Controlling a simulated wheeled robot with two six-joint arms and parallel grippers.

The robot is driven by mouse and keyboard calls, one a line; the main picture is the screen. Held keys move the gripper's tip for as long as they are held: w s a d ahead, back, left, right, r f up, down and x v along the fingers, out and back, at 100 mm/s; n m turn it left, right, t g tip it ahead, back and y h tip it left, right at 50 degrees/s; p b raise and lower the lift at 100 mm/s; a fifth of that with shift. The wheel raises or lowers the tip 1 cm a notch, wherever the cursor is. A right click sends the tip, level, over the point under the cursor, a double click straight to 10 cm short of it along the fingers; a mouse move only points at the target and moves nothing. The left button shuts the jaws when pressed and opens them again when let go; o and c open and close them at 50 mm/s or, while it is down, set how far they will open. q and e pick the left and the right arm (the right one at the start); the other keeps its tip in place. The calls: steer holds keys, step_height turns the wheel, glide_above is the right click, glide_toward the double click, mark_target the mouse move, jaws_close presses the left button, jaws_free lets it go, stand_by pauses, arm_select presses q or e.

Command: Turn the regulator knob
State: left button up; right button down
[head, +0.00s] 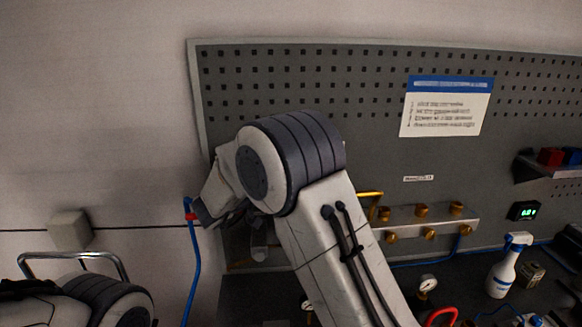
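No part is clearly recognizable as the regulator knob. A round pressure gauge (428,283) stands on the bench at the lower right, and part of a second gauge (307,306) shows left of my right arm. My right arm crosses the middle and bends over to the left; the dark parts of my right gripper (222,213) are near a blue hose, with fingertips not clearly visible. My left arm shows only at the bottom left corner; its gripper is out of view.
A grey pegboard (370,75) with a paper sign (446,106) stands behind. The blue hose (192,265) with a red fitting hangs at left. A spray bottle (508,265), a small box (530,274) and a green display (523,211) are at right. A metal rail (75,256) is at left.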

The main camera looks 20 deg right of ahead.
steer(key=shift+r, duration=0.1)
stand_by(0.3)
steer(key=shift+c, duration=1.5)
jaws_free()
steer(key=shift+s+a+b, duration=0.2)
steer(key=shift+a+b, duration=0.1)
steer(key=shift+a, duration=0.1)
steer(key=b+v, duration=0.3)
steer(key=v, duration=0.6)
steer(key=shift+a+b, duration=0.25)
steer(key=shift+b, duration=0.05)
steer(key=shift+s, duration=0.1)
